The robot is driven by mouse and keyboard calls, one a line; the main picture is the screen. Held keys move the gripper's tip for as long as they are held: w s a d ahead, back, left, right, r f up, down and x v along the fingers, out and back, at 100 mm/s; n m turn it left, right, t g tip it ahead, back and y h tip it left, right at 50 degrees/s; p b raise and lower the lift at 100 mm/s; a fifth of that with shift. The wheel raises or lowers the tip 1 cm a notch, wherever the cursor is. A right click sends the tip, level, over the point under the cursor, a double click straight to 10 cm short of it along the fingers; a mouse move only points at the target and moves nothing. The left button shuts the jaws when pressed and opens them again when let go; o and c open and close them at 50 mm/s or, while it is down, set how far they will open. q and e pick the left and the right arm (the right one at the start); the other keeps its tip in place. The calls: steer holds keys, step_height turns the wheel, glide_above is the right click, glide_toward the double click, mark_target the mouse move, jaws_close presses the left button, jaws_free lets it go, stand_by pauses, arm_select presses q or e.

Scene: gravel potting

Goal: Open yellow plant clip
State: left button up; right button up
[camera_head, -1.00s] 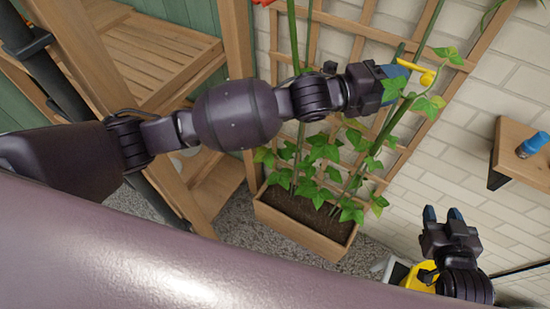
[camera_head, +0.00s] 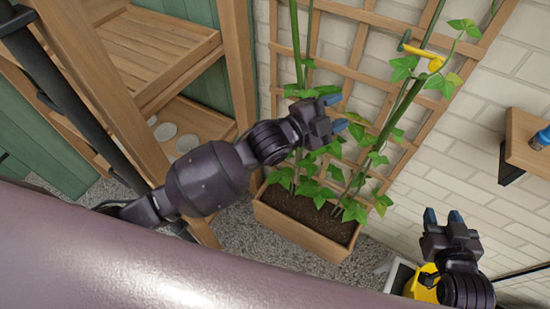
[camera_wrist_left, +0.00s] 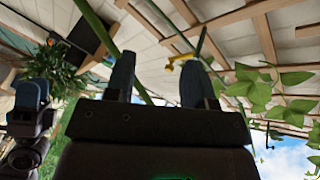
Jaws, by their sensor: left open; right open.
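The yellow plant clip (camera_head: 422,53) is high on the trellis, at a green stem with ivy leaves. It also shows in the left wrist view (camera_wrist_left: 181,59), beyond the fingertips. I cannot tell whether its jaws are open or shut. My left gripper (camera_head: 336,112) is open and empty, below and left of the clip and apart from it, in front of the plants. Its two blue-grey fingers are spread in the left wrist view (camera_wrist_left: 158,80). My right gripper (camera_head: 443,215) is open and empty at the lower right, pointing up, well below the clip.
A wooden planter (camera_head: 300,235) with soil and ivy stands below the wooden trellis (camera_head: 380,22). Wooden shelving (camera_head: 160,75) is at left. A small wall shelf (camera_head: 522,140) holds a blue object (camera_head: 541,138) at right. A yellow object (camera_head: 422,287) is beside my right gripper.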

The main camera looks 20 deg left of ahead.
arm_select(q)
steer(key=s+a+f+n+y+b, duration=0.2)
steer(key=a+f+n+y, duration=0.1)
steer(key=a+f, duration=0.3)
steer(key=s+a+f+n+t+y+b, duration=0.1)
steer(key=s+a+f+n+y, duration=0.1)
steer(key=a+f+n, duration=0.4)
steer(key=shift+s+f+y+b, duration=0.4)
steer(key=shift+f+y, duration=0.1)
steer(key=shift+f, duration=0.75)
steer(key=shift+d+n, duration=0.1)
steer(key=shift+n, duration=0.4)
